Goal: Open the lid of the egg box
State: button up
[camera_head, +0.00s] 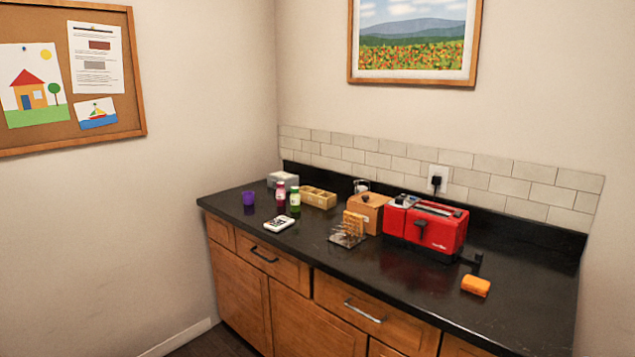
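No box here is clearly marked as an egg box. A low pale grey box (283,180) sits at the back left corner of the black counter, partly behind the bottles; it looks most like a closed egg carton, but it is too small to be sure and its lid seam cannot be made out. My gripper is not in view.
Near the box stand a purple cup (248,198), red (280,195) and green (295,200) bottles, and a tan compartment tray (318,197). Front right is clear.

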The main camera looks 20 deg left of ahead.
aim_at(280, 176)
jog(key=u, duration=1.5)
jog(key=k, duration=1.15)
jog(key=u, duration=0.85)
jog(key=i, duration=3.45)
jog(key=z, duration=0.5)
jog(key=i, duration=1.5)
jog(key=z, duration=1.5)
jog(key=i, duration=1.1)
jog(key=z, duration=0.7)
